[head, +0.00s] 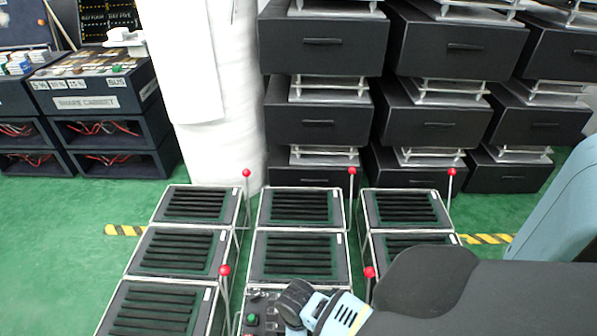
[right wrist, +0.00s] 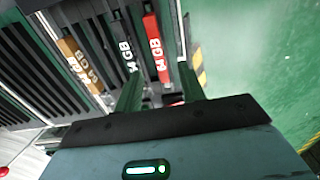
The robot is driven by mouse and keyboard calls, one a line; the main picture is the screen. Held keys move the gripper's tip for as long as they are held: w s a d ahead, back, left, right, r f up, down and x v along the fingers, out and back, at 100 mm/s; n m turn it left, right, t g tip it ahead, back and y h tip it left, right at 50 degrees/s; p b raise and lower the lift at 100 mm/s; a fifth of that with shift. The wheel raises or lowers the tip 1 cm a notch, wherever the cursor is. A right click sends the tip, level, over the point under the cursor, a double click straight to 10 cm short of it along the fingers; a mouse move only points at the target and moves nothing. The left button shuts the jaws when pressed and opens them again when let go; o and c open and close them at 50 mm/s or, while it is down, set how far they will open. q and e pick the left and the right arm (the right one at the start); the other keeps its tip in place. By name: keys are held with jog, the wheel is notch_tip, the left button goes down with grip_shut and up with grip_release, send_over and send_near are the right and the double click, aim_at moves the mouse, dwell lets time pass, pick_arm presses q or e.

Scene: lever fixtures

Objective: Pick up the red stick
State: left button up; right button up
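The red stick (right wrist: 155,48), marked 64 GB in white, stands in a slotted dark tray in the right wrist view. My right gripper (right wrist: 160,75) is open, with one green finger on each side of the red stick's lower end in the picture. I cannot tell whether the fingers touch it. A black stick (right wrist: 127,50) marked GB is just left of it, and a brown stick (right wrist: 80,65) is further left. In the head view my right arm covers the near right trays, and its fingertips and the red stick are hidden there. My left gripper is out of view.
Several slotted trays (head: 188,251) stand in rows, with red-knobbed levers (head: 246,173) rising beside them. A box with a green button (head: 251,318) is near my right wrist. Black drawer units (head: 322,42) and a white column stand behind. Green floor is clear at left.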

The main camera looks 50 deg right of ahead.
jog(key=shift+f, duration=0.4)
jog(key=f+b, duration=0.1)
jog(key=f, duration=0.1)
jog(key=f+b, duration=0.2)
jog(key=shift+w+a+f, duration=0.15)
jog(key=shift+w+f, duration=0.05)
jog(key=shift+f, duration=0.1)
jog(key=shift+f, duration=0.2)
jog(key=shift+c, duration=0.3)
grip_shut()
dwell(0.3)
